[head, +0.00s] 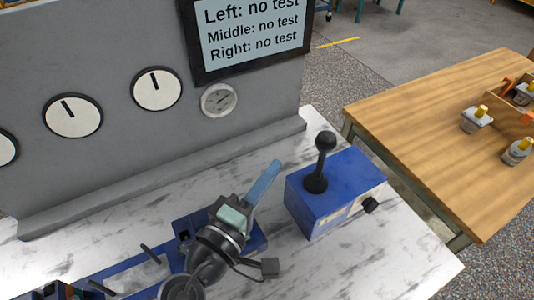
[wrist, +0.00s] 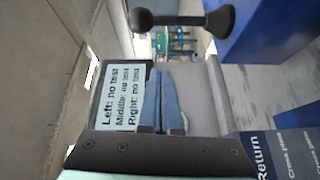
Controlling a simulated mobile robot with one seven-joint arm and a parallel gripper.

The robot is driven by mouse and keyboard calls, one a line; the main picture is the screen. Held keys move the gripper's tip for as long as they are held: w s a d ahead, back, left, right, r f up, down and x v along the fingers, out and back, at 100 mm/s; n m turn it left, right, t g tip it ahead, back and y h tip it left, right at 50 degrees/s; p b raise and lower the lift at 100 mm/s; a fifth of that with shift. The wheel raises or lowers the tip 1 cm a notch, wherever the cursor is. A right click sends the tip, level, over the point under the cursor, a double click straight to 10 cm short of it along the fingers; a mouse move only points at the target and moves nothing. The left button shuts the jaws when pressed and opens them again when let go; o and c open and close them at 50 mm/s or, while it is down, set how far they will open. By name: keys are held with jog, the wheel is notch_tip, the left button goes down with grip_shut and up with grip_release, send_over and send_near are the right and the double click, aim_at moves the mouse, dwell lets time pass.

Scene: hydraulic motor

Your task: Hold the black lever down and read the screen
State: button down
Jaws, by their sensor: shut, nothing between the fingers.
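The black lever (head: 321,160) stands nearly upright, tilted slightly right, with a ball knob on a blue box (head: 335,190) on the marble bench. In the wrist view the lever (wrist: 180,18) lies sideways across the top. The screen (head: 252,32) on the grey panel reads "Left: no test, Middle: no test, Right: no test"; its top edge is cut off in the head view. It also shows sideways in the wrist view (wrist: 122,97). My gripper (head: 274,166) has its blue fingers together, empty, left of the lever and apart from it. Its fingers show in the wrist view (wrist: 166,75).
Dials (head: 156,89) and a small gauge (head: 218,100) sit on the grey panel. Blue parts (head: 115,284) lie below and left of my arm. A wooden table (head: 440,120) with bottles (head: 477,119) stands at right, past a gap. Marble (head: 370,255) in front of the blue box is clear.

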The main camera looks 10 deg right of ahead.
aim_at(323, 156)
jog(key=shift+s+a+f+n, duration=0.35)
jog(key=shift+a+f+n, duration=0.1)
jog(key=shift+f, duration=0.25)
jog(key=shift+d, duration=0.1)
jog(key=p+x, duration=0.1)
jog(key=x, duration=0.8)
jog(key=shift+w+d+r, duration=0.1)
jog(key=shift+r, duration=0.1)
jog(key=shift+s+d+p, duration=0.7)
jog(key=shift+s+d, duration=0.15)
jog(key=shift+d, duration=0.05)
jog(key=shift+s+d+f, duration=0.1)
jog(key=shift+s+d, duration=0.25)
jog(key=shift+s, duration=0.2)
jog(key=shift+s+f+m+b, duration=0.15)
jog(key=shift+f+m+b, duration=0.1)
jog(key=shift+b, duration=0.35)
